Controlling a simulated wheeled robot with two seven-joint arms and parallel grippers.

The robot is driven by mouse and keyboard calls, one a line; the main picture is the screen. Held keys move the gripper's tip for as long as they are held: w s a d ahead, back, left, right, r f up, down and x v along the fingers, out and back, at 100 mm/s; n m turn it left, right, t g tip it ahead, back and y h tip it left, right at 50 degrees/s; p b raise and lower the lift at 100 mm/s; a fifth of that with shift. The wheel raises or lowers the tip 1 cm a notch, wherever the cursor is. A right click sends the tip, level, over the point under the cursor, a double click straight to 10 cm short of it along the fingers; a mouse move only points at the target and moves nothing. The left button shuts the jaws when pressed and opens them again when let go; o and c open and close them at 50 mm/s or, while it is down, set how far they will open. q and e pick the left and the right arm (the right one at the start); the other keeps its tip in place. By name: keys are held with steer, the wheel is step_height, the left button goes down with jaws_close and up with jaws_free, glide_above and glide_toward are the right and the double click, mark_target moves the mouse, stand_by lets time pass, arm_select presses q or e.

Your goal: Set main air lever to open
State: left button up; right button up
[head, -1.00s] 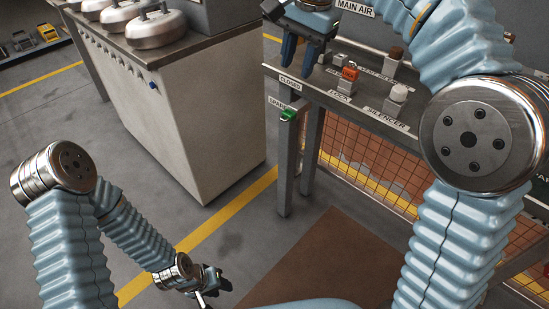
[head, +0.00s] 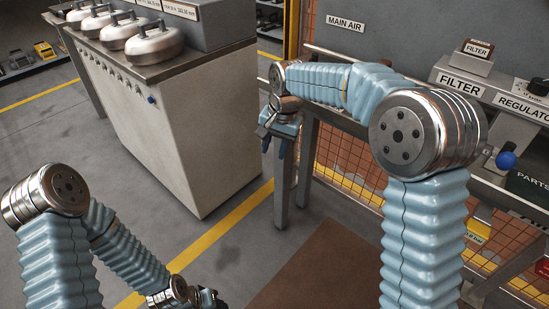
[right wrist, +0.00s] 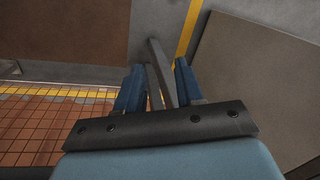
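The MAIN AIR sign (head: 345,22) is on the grey panel at the top of the head view. I cannot make out the main air lever; my right arm covers much of the bench below the sign. My right gripper (head: 276,148) hangs at the bench's left end, fingers pointing down. In the right wrist view its two blue fingers (right wrist: 160,88) stand apart. Grey bars, apparently bench legs (right wrist: 160,70), show between them, and I see nothing gripped. My left gripper (head: 208,299) is low at the bottom edge, partly cut off; its fingers are unclear.
A pale cabinet (head: 185,125) with metal domed pots stands left of the bench. At right are a FILTER label (head: 459,86), a REGULATOR label (head: 522,108) and a blue ball knob (head: 506,160). Orange mesh (head: 350,170) lies behind the bench legs. The floor between is open.

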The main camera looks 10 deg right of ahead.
steer(key=shift+f, duration=1.95)
